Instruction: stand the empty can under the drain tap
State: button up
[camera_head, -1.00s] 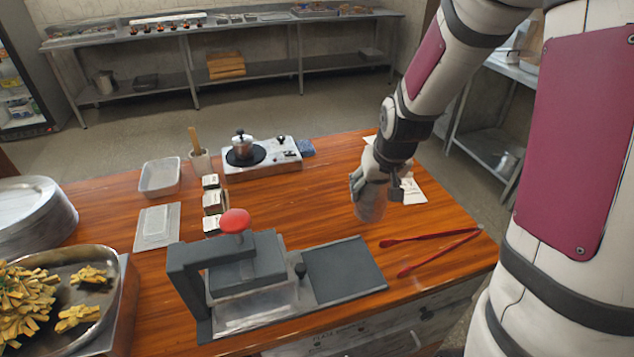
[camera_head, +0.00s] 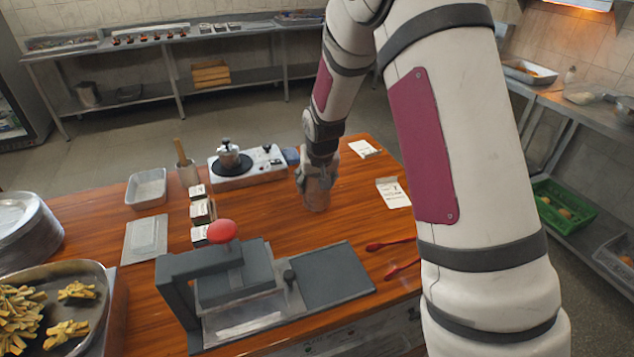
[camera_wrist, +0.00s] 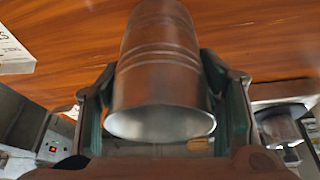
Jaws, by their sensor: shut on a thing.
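The can (camera_head: 316,201) is a plain metal cylinder, held over the middle of the wooden table. My gripper (camera_head: 318,180) is shut on it from above. In the head view I cannot tell whether its lower end touches the wood. In the wrist view the ribbed can (camera_wrist: 160,70) sits between the two green-padded fingers of my gripper (camera_wrist: 163,95), its wide rim facing the camera and the wood behind it. I cannot make out a drain tap in either view.
A grey press with a red knob (camera_head: 223,230) stands at the table's front, with red tongs (camera_head: 388,245) to its right. Paper cards (camera_head: 392,192) lie right.

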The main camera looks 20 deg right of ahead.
jog(key=shift+f, duration=0.25)
jog(key=shift+f, duration=0.1)
jog(key=o, duration=1.2)
jog(key=shift+c, duration=0.2)
